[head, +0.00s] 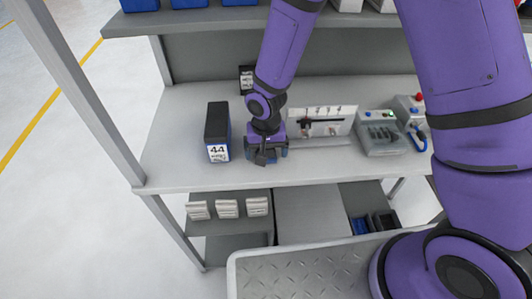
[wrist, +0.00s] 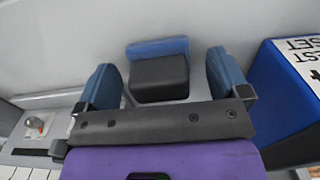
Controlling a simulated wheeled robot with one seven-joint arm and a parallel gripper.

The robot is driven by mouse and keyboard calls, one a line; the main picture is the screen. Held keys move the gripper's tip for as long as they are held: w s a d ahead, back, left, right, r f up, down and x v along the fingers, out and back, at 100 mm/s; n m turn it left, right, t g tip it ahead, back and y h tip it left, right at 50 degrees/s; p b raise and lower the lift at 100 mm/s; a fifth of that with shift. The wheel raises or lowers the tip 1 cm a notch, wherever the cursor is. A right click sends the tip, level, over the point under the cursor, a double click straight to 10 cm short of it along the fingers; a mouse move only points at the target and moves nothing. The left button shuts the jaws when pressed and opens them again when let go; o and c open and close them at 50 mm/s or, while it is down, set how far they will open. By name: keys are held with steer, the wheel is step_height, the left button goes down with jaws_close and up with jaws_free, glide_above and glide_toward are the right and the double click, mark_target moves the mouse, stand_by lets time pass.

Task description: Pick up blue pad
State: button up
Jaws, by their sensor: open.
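My gripper (head: 265,156) is over the grey workbench top (head: 180,165), pointing down. In the wrist view its two blue-faced fingers stand apart, and the gripper (wrist: 161,68) is open. A small block with a blue part, likely the blue pad (wrist: 158,47), shows between and beyond the fingers; a dark grey part (wrist: 160,78) is on its near side. Gaps show between the block and both fingers, so it is not gripped. In the head view my gripper hides the block, and I cannot tell its height below the fingers.
A black and blue box labelled 44 (head: 217,132) stands just left of my gripper; its blue side (wrist: 275,100) is close to the right finger in the wrist view. A white panel (head: 321,122) and a grey device (head: 382,133) stand to the right. A shelf runs above.

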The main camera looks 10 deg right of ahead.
steer(key=shift+f, duration=0.45)
steer(key=c, duration=1.1)
steer(key=shift+r, duration=0.2)
